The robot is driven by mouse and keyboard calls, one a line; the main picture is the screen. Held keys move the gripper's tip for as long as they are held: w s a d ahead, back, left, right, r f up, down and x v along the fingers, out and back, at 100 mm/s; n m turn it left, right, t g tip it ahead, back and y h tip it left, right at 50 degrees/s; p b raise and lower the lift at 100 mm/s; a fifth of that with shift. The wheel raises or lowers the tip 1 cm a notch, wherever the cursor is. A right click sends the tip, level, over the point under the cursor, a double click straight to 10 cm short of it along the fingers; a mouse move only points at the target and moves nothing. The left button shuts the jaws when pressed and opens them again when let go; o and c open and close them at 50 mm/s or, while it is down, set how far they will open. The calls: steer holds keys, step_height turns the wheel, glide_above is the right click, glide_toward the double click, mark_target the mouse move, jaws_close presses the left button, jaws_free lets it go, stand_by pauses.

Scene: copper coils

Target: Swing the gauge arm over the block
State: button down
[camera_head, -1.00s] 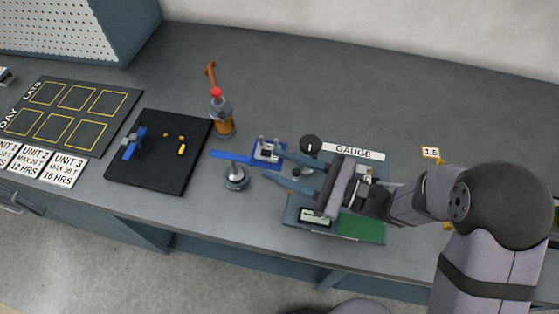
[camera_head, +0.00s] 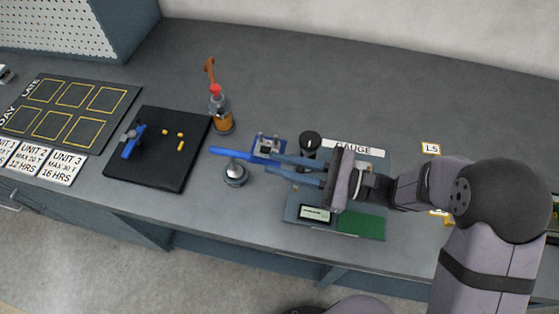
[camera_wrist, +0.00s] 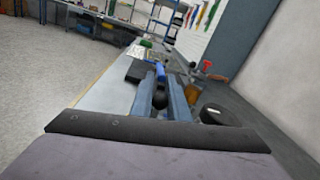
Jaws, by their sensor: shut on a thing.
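The gauge is a blue-grey unit with a small display (camera_head: 314,213) and a green pad (camera_head: 361,225), beside a white GAUGE label (camera_head: 368,150). My gripper (camera_head: 272,165) reaches left over it, with its two blue-grey fingers close together. In the wrist view, the fingers close on a small dark round knob (camera_wrist: 159,99), which looks like the gauge arm's knob; the rest of that arm is hidden. A silver part sits on a blue base (camera_head: 267,147), just beyond the fingertips. I cannot tell whether it is the block.
A blue bar (camera_head: 230,153) lies left of the fingertips, near a silver domed stand (camera_head: 235,175). A black cylinder (camera_head: 310,142) stands behind the fingers. An amber bottle with a red top (camera_head: 220,115) and a black mat (camera_head: 160,175) are further left. The back counter is clear.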

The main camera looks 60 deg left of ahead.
steer(key=shift+w+d+n+g+h+b, duration=0.25)
steer(key=shift+d+n+g+h, duration=0.35)
steer(key=shift+n+g+h, duration=0.3)
steer(key=shift+w+d+n+g+h+b, duration=0.1)
steer(key=shift+w+d+n+g+h, duration=0.1)
steer(key=shift+d+n+g+h, duration=0.65)
steer(key=shift+a, duration=0.3)
steer(key=c, duration=1.7)
jaws_free()
step_height(320, 180, up, 10)
steer(key=shift+r+b, duration=0.1)
steer(key=shift+b, duration=0.45)
